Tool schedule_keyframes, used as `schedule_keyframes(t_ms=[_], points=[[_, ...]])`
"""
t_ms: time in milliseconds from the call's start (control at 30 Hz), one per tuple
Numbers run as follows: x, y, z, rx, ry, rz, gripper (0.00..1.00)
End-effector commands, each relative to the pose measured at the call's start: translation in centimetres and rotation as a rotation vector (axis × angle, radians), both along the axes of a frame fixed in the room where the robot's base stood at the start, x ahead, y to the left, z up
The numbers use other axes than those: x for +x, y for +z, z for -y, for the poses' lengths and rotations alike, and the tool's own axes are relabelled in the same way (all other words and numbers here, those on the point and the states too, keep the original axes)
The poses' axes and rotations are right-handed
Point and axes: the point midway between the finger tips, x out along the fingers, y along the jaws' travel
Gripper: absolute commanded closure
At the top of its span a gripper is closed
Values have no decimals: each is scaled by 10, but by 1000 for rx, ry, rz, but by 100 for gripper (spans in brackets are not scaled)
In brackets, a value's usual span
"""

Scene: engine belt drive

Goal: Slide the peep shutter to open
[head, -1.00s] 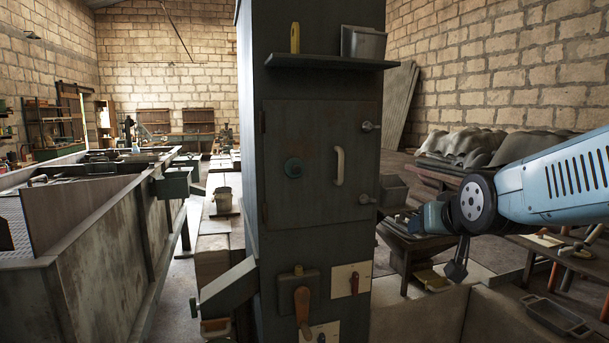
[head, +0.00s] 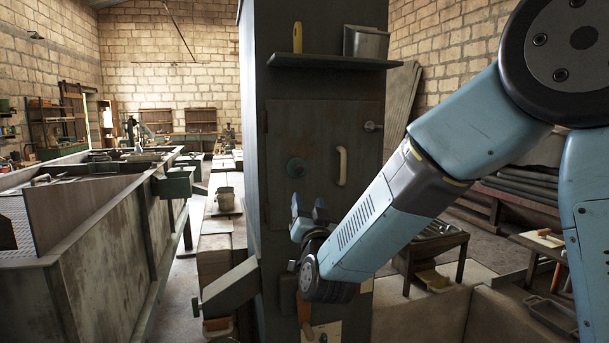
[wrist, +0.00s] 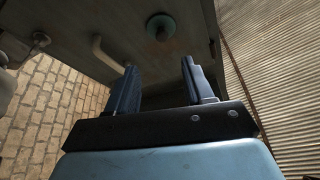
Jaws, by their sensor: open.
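The peep shutter appears to be the small round teal disc (head: 296,167) on the grey metal door (head: 325,135) of the tall cabinet. In the wrist view the disc (wrist: 160,27) shows beyond the fingertips, a little above the gap between them. My gripper (head: 307,207) is in front of the cabinet, just below the disc. In the wrist view its two blue fingers (wrist: 158,78) are apart with nothing between them. The gripper looks apart from the disc. The door's pale handle (head: 342,166) is to the right of the disc.
A shelf (head: 330,62) with a yellow item (head: 297,37) and a metal bin (head: 366,43) sticks out above the door. A sloped chute (head: 230,287) juts from the cabinet's lower left. My arm hides the lower right of the door and part of the panel below.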

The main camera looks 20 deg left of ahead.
Motion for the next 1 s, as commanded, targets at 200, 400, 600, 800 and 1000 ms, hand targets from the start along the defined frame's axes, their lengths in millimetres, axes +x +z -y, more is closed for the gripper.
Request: schedule_keyframes(t_ms=[200, 400, 600, 800, 1000], points=[[10, 5, -7, 12, -2, 11, 48], [39, 16, -19, 11, -3, 9, 48], [69, 30, -32, 10, -3, 10, 48], [96, 41, -44, 10, -3, 10, 48], [112, 48, -52, 10, -3, 9, 48]])
